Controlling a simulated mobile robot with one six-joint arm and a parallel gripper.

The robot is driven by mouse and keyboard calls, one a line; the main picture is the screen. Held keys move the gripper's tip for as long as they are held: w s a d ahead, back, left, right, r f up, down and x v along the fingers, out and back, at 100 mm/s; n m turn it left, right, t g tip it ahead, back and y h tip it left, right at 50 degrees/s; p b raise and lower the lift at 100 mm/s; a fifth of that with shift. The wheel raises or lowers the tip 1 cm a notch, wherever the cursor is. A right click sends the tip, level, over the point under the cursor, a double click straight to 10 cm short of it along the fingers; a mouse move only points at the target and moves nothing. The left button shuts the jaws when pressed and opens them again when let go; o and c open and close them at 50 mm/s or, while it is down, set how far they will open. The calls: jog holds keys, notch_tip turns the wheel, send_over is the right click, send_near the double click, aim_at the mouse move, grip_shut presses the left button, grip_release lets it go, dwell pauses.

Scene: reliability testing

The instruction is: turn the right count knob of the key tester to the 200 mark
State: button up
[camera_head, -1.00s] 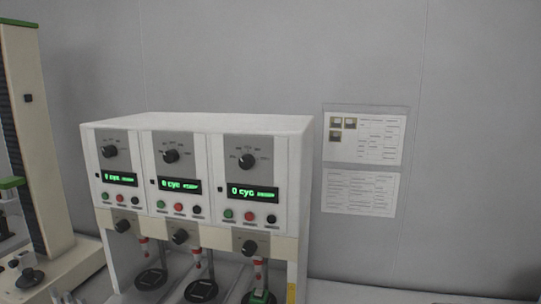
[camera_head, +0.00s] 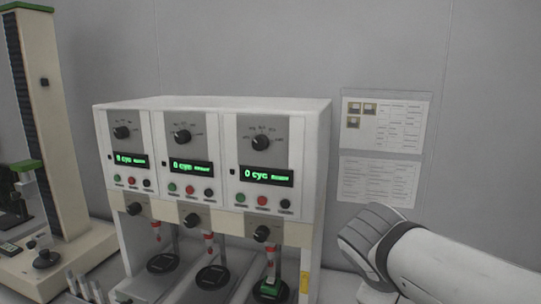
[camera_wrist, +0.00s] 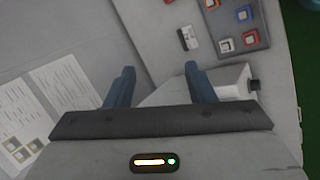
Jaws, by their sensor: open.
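The key tester (camera_head: 314,170) stands in the head view as a white cabinet with three panels side by side. Its right count knob (camera_head: 260,142) is a black dial on the upper right panel, with small marks around its top; I cannot read where it points. The right display (camera_head: 267,176) below it reads 0 cyc in green. My gripper (camera_wrist: 160,68) shows in the wrist view with two blue fingers spread apart and nothing between them. In the head view only part of my arm shows, at the right of the tester; the fingers are not seen there.
Two more upper knobs (camera_head: 182,137) (camera_head: 122,132) sit on the other panels. Posted sheets (camera_head: 385,125) hang on the wall at right. A tall test stand (camera_head: 42,120) is at left. The wrist view shows a grey tray (camera_wrist: 236,28) with coloured pieces and a white block (camera_wrist: 224,82).

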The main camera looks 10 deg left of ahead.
jog(key=w+a+r+n+t+b, duration=0.1)
jog(key=w+a+r+n+t, duration=0.35)
jog(key=a+r+n, duration=0.35)
jog(key=n+t+y+b, duration=0.2)
jog(key=n+t+y, duration=0.1)
jog(key=n+t, duration=0.4)
send_near(258, 145)
jog(key=w, duration=0.1)
jog(key=w+p, duration=0.1)
jog(key=w, duration=0.6)
jog(key=shift+w+d+p, duration=0.15)
jog(key=shift+w+p, duration=0.15)
jog(key=c, duration=1)
